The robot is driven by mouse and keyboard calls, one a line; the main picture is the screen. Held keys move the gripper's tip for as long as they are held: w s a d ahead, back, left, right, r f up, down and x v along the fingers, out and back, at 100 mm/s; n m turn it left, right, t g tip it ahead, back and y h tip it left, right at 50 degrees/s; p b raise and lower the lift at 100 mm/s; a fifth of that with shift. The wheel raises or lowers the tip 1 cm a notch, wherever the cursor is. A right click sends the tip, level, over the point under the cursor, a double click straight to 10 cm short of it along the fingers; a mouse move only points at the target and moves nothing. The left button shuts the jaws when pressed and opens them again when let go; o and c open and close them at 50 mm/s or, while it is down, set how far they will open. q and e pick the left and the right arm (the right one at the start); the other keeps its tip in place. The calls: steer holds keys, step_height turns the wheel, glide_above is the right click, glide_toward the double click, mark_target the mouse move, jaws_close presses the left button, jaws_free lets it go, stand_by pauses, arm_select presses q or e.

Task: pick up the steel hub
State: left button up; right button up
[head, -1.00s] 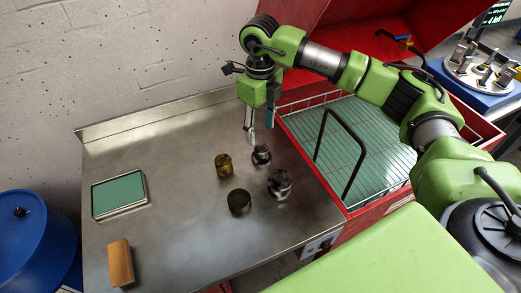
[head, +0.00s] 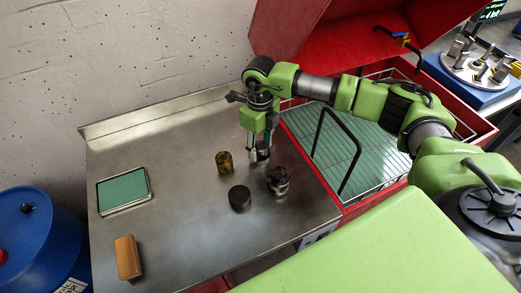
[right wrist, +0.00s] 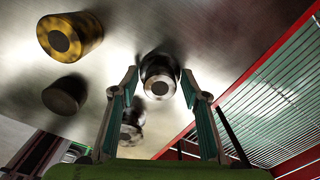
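A shiny steel cylinder (head: 262,154), which looks like the steel hub, stands on the metal bench near the red cabinet. In the right wrist view the steel cylinder (right wrist: 160,78) sits between the fingertips of my right gripper (right wrist: 159,79). The fingers are open, one on each side, with narrow gaps to it. In the head view my right gripper (head: 259,154) points down at it and partly hides it. A second shiny steel piece (head: 278,180) stands closer to me; it also shows in the right wrist view (right wrist: 132,122). My left gripper is not in view.
A brass-coloured cylinder (head: 224,162) stands just left of the gripper, and a dark cylinder (head: 240,198) stands nearer me. The red cabinet (head: 335,192) with a black handle (head: 355,165) borders the bench on the right. The left of the bench holds a green-topped tray (head: 124,190) and a wooden block (head: 127,257).

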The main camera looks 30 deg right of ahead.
mark_target(260, 145)
jaws_close()
steer(key=shift+r, duration=0.1)
steer(key=shift+w+r, duration=0.1)
steer(key=shift+r, duration=0.15)
step_height(260, 145, up, 8)
steer(key=b, duration=0.3)
steer(key=shift+r, duration=0.7)
steer(key=shift+s+a+r+n, duration=0.1)
steer(key=shift+s+a+n, duration=0.15)
steer(key=shift+n, duration=0.35)
steer(key=shift+s+a+n, duration=0.15)
steer(key=shift+s+n, duration=0.2)
steer(key=shift+n, duration=0.25)
steer(key=s+a+n, duration=0.3)
steer(key=s+n, duration=0.4)
steer(key=n, duration=0.7)
steer(key=s+a+n, duration=0.3)
steer(key=s+n, duration=0.5)
steer(key=n, duration=0.6)
steer(key=shift+n, duration=0.4)
